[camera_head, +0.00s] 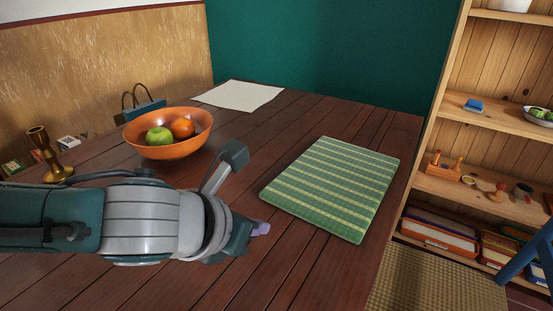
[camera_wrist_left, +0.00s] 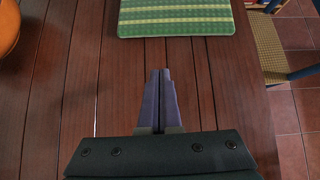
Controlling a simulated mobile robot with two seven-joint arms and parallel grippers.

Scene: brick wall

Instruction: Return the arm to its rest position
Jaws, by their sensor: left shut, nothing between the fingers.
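My left gripper (camera_head: 261,229) reaches in from the left over the wooden table (camera_head: 270,275). In the left wrist view its two purple fingers (camera_wrist_left: 160,92) are together with nothing between them. It is left of the green striped mat (camera_head: 335,187), apart from it. The mat also shows beyond the fingertips in the left wrist view (camera_wrist_left: 176,17). My right gripper is not in either view.
An orange bowl (camera_head: 167,148) with a green apple and an orange fruit stands behind my left arm. A brass candlestick (camera_head: 50,160) is at the left. White paper (camera_head: 238,95) lies at the back. A wooden shelf (camera_head: 480,131) stands right of the table.

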